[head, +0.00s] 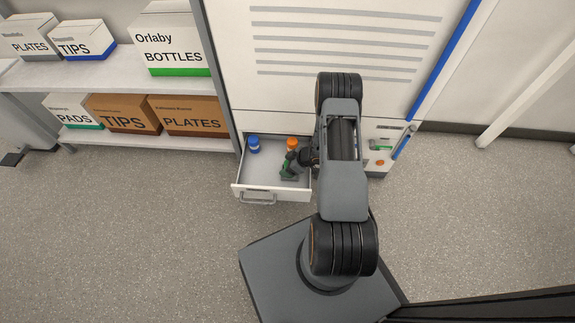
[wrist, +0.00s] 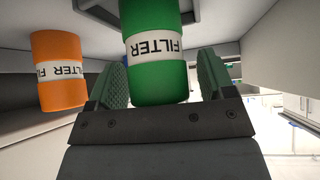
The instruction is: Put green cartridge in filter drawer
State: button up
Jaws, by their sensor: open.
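The filter drawer (head: 272,195) is pulled out below the white cabinet in the head view. The green cartridge (wrist: 158,85), with a white FILTER band, is between my gripper's two green-padded fingers in the wrist view. My gripper (wrist: 162,68) is open around it, with the fingers on either side. The cartridge's far end meets a grey angular piece at the top of the wrist view. In the head view my gripper (head: 289,169) is low in the right part of the drawer, and I cannot clearly make out the green cartridge there.
An orange cartridge (head: 292,143) stands in the drawer near my gripper, also in the wrist view (wrist: 60,75). A blue cartridge (head: 253,144) is at the drawer's back left. Shelves (head: 115,75) with boxes stand left. The drawer's left front is clear.

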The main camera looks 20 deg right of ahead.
jog(key=shift+s+d+r+p, duration=0.1)
jog(key=shift+d+r+p, duration=0.1)
jog(key=shift+r+p, duration=0.25)
jog(key=p+v, duration=0.5)
jog(key=v, duration=0.6)
jog(key=w+d+r+m+t+h, duration=0.1)
jog(key=w+r+m+h, duration=0.2)
jog(key=r, duration=0.7)
jog(key=w+d+r+m+h, duration=0.1)
jog(key=w+r+h, duration=0.3)
jog(key=r, duration=0.6)
jog(key=s+a+r+m+g, duration=0.1)
jog(key=s+a+r+m, duration=0.2)
jog(key=s+a+r, duration=0.4)
jog(key=s+a+r+m+g, duration=0.2)
jog(key=s+a+r, duration=0.5)
jog(key=s+a, duration=0.2)
jog(key=s, duration=0.2)
jog(key=shift+s+a+m+g+y, duration=0.25)
jog(key=shift+s+m+g+y, duration=0.05)
jog(key=shift+s+m+y, duration=0.1)
jog(key=shift+r, duration=0.15)
